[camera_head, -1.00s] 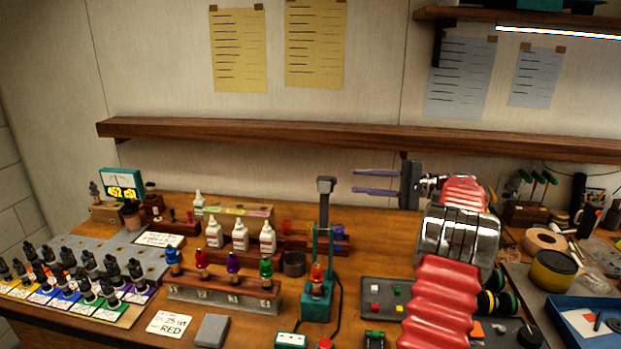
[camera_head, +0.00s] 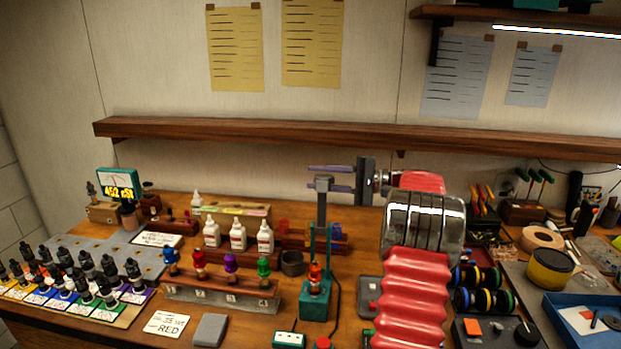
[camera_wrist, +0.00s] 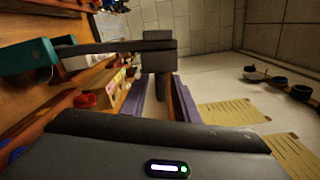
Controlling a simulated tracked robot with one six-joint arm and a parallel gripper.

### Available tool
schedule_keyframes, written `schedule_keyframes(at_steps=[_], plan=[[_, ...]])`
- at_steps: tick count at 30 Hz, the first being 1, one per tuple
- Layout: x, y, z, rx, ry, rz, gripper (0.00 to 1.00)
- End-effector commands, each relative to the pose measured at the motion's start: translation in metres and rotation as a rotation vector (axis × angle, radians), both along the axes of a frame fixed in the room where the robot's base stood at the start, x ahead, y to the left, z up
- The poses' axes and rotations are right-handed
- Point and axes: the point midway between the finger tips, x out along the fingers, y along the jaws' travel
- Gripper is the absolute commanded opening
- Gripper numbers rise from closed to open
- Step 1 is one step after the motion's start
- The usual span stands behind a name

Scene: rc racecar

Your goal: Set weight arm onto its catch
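The weight arm (camera_head: 322,212) is a dark grey bar standing upright from a teal stand (camera_head: 315,305), with a grey block at its top. My gripper (camera_head: 313,178) is open, its two purple fingers level at the height of that block. In the wrist view the weight arm (camera_wrist: 110,48) runs from the teal stand at the left to the block (camera_wrist: 158,40). A dark stub below the block lies between the spread fingers (camera_wrist: 162,85), with a gap visible. I cannot clearly make out the catch.
A rack with several coloured bottles (camera_head: 220,295) stands left of the stand, with white bottles (camera_head: 238,235) behind. A wooden wall shelf (camera_head: 350,135) runs above and behind my gripper. A grey panel (camera_head: 368,297) lies to the stand's right, partly hidden by my arm.

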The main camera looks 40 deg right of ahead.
Motion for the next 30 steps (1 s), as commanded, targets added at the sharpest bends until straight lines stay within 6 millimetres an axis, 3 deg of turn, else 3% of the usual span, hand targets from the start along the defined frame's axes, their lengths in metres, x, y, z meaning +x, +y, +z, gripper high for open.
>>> schedule_keyframes(at_steps=[6, 17, 30], plan=[[0.017, 0.014, 0.0, 0.001, -0.001, 0.001, 0.28], [0.02, 0.016, 0.0, -0.001, -0.001, 0.0, 0.27], [0.02, 0.016, 0.0, -0.001, -0.001, 0.001, 0.0]])
